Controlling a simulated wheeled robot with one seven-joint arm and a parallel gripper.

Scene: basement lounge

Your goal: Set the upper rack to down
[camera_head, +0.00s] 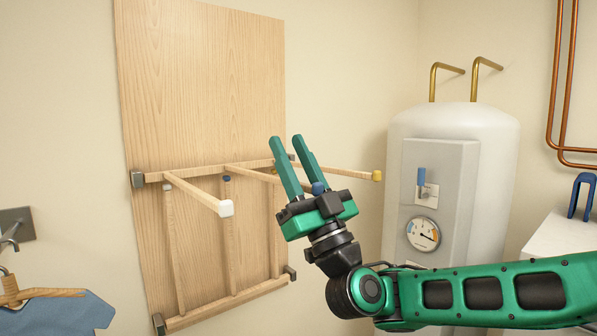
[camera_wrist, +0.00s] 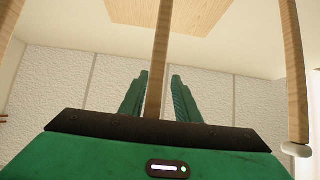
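The upper rack (camera_head: 200,172) is a wooden bar hinged across a wooden board on the wall. Its pegs stick out from the board: one with a white cap (camera_head: 226,208), a middle one with a blue cap (camera_head: 318,187) and one with a yellow cap (camera_head: 377,176). My gripper (camera_head: 287,139) points upward at the middle peg's outer end, with its fingers apart. In the wrist view the middle peg (camera_wrist: 160,60) shows between the two fingers, with slight gaps beside it; whether it touches them I cannot tell. The white-capped peg (camera_wrist: 293,70) is at the right.
A lower rack (camera_head: 228,303) is on the same board, its pegs lying up against the board. A white water heater (camera_head: 450,125) with a gauge and blue lever stands at the right. A blue shirt (camera_head: 55,312) hangs at lower left.

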